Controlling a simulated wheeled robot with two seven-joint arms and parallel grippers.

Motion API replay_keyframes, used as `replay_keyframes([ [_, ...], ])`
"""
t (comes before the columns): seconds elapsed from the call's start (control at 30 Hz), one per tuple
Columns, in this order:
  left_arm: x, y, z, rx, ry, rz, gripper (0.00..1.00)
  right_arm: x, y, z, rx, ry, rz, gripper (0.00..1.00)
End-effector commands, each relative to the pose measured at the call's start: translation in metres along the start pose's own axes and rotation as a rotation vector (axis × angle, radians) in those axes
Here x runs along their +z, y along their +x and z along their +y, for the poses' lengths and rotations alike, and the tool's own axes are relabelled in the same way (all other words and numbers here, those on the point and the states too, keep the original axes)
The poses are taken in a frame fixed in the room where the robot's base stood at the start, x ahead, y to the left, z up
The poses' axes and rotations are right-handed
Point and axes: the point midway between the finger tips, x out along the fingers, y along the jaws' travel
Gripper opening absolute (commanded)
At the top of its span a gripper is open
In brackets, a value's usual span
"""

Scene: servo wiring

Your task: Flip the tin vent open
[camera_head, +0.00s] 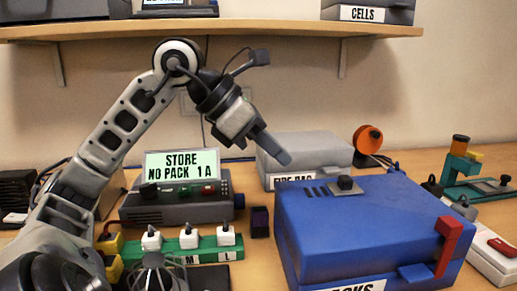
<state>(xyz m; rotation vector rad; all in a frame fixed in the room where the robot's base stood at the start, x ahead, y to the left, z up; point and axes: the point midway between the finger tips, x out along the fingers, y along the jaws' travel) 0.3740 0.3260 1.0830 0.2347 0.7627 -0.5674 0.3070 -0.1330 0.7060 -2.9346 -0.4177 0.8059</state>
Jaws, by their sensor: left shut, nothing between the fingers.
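A blue tin (360,240) stands at the front right, with a label ending in "ACKS" cut off by the bottom edge. On its lid are dark slots (315,191) and a small black knob-like part (345,184), which look like the vent; I cannot tell its exact position. My left gripper (284,159) is shut and empty. In the picture its fingertips are above and left of the vent, in front of the grey case, apart from the tin's lid. My right gripper is not in view.
A grey case (310,147) stands behind the tin. A red flag-shaped part (449,240) rises at the tin's right front. A display unit (180,190) and a green strip with white plugs (190,245) stand left. A shelf (230,28) crosses above.

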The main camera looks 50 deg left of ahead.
Motion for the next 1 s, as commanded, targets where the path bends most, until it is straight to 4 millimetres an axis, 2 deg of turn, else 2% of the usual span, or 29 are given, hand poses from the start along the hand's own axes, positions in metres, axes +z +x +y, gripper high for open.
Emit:
replay_keyframes([
  [0.1, 0.000, -0.018, 0.000, 0.003, 0.000, -0.003, 0.00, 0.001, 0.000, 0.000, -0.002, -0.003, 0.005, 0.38],
  [0.3, 0.000, -0.031, 0.000, 0.000, -0.001, 0.000, 0.00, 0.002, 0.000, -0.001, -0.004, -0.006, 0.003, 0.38],
  [1.0, 0.000, -0.032, 0.000, 0.000, 0.000, 0.000, 0.00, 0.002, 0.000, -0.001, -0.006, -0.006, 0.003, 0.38],
])
